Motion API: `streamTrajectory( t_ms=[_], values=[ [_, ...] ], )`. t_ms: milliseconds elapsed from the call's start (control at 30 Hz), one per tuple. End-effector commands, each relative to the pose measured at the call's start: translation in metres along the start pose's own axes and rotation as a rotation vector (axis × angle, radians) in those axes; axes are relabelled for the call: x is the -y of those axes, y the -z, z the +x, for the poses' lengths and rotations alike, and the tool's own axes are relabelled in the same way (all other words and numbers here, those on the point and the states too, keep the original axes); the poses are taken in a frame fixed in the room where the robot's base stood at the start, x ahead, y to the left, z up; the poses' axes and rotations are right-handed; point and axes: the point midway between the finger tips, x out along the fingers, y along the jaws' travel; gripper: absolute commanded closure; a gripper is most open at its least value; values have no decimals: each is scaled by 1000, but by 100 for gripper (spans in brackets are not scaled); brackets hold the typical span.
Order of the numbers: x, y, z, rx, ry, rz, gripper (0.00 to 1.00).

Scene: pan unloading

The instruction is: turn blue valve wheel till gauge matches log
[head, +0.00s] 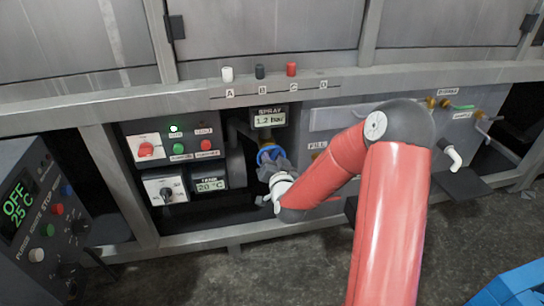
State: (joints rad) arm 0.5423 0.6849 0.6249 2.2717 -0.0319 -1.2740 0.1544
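The blue valve wheel (268,152) is below the spray gauge, partly hidden behind my gripper. My gripper (271,161) is at the wheel, seen from behind; its fingers overlap the wheel's lower part, and I cannot tell whether they are closed on it. The spray gauge (269,119) is a small display reading 1.2 bar, labelled SPRAY. No log is visible in this view.
A panel with a red switch (146,149), green and red buttons, a black knob (168,193) and a 20 °C display (210,185) is left of the wheel. A dark control box (38,215) stands at front left. Metal frame rails (400,77) run above.

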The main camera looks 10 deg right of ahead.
Motion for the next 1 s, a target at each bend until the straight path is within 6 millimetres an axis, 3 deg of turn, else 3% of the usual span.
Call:
streamTrajectory(
  t_ms=[267, 567, 1000],
  values=[
    [0, 0, 2, 0, 0, -1, 64],
    [0, 0, 2, 0, 0, -1, 100],
    [-1, 0, 3, -3, 1, 35, 100]
  ],
)
